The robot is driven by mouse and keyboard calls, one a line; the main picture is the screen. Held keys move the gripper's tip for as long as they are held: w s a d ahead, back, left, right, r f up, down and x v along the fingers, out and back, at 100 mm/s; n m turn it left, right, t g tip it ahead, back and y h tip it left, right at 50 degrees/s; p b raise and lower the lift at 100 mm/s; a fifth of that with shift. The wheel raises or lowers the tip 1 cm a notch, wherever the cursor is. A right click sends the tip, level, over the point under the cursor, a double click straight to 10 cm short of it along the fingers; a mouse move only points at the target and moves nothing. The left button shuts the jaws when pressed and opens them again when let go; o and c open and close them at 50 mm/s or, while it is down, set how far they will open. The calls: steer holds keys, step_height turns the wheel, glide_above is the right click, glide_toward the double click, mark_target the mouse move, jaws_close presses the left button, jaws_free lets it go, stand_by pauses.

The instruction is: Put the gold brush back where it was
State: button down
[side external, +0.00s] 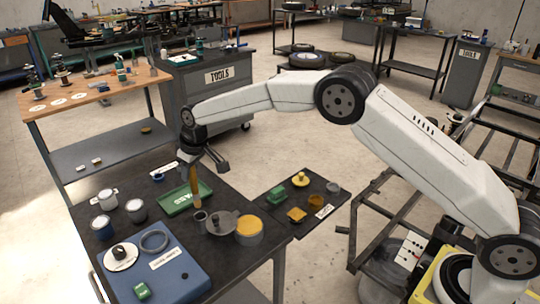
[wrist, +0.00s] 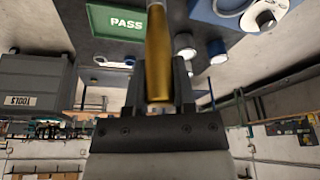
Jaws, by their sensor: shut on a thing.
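The gold brush (side external: 195,186) hangs roughly upright from my gripper (side external: 193,163), its lower end just above or at a small dark cup (side external: 200,216) on the black table; I cannot tell whether it touches. In the wrist view the brush (wrist: 158,48) runs between both fingers of my gripper (wrist: 158,80), which is shut on it. The green PASS tray (side external: 182,203) lies just left of the brush and also shows in the wrist view (wrist: 112,20). The brush's tip is not clearly visible.
Close by are a grey lidded pan (side external: 221,223), a yellow-topped tin (side external: 249,231), grey cans (side external: 136,210) and a blue board (side external: 175,277) with a ring. A dark side shelf (side external: 325,190) holds small yellow and green parts. A TOOLS cabinet (side external: 205,95) stands behind.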

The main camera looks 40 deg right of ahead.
mark_target(196, 193)
steer(key=shift+f, duration=4.7)
steer(key=shift+c, duration=2.2)
jaws_free()
steer(key=v, duration=1.2)
steer(key=shift+d, duration=0.15)
